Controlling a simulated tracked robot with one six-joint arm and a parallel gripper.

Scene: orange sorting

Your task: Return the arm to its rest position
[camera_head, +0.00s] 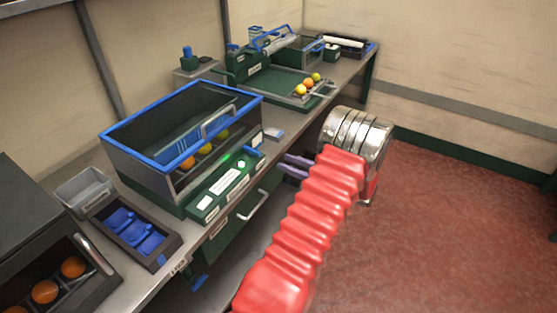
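My arm reaches up from the bottom centre in a red ribbed sleeve, with a silver ribbed joint at its upper end, over the floor to the right of the bench. Two small purple-grey prongs, which look like the fingers of my gripper (292,167), stick out to the left from behind the sleeve, near the bench's front edge. The rest of the gripper is hidden behind the sleeve. The prongs are too small and too covered to tell whether they are open or shut. No object shows between them.
A long bench (140,284) runs along the left. It bears a blue-rimmed bin (130,161) with fruit, a green-lit panel (225,184), a tray of blue items (165,256), a dark box with oranges (45,292) and a far fruit tray (262,85). The red floor (450,230) is clear.

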